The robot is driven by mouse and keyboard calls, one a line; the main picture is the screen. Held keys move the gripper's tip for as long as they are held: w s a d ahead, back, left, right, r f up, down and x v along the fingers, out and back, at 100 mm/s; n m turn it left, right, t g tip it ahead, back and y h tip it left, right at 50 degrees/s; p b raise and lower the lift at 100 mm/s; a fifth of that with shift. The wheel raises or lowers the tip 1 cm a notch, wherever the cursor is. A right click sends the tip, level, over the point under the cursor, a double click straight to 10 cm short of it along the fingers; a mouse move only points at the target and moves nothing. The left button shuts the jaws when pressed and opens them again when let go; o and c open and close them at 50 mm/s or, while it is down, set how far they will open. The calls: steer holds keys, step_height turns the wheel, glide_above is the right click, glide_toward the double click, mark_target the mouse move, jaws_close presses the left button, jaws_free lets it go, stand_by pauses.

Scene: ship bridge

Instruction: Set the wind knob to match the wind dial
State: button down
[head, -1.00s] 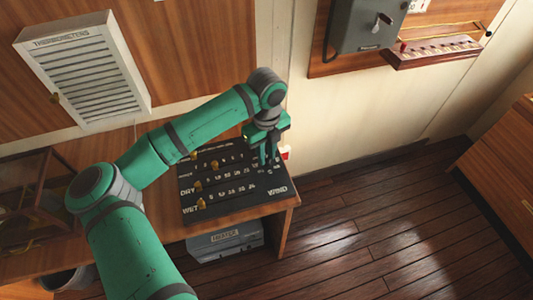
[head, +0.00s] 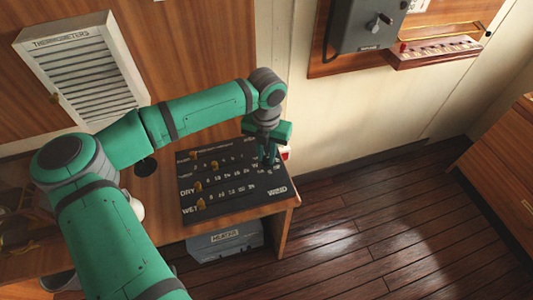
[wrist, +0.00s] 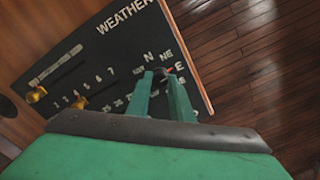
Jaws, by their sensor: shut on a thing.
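The black weather board (head: 225,205) lies on the wooden desk. Its white lettering includes "WIND" near the right edge, and it carries several brass knobs. My gripper (head: 270,160) points down at the board's far right part. In the wrist view my gripper (wrist: 161,76) is shut on the wind knob, among the compass letters N, NE and E. The fingers hide most of the knob; a small red mark shows between their tips, toward E. I cannot make out a wind dial in either view.
Brass knobs (head: 200,204) stand along the board's left side. A grey box (head: 224,238) sits under the desk. A white louvred thermometer cabinet (head: 82,75) and a grey wall unit (head: 367,24) hang on the walls. The wooden floor (head: 390,215) to the right is clear.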

steer(key=m, duration=0.5)
steer(key=shift+m, duration=0.3)
steer(key=m, duration=1.3)
steer(key=shift+m, duration=0.3)
steer(key=m, duration=1.3)
steer(key=shift+m, duration=2.5)
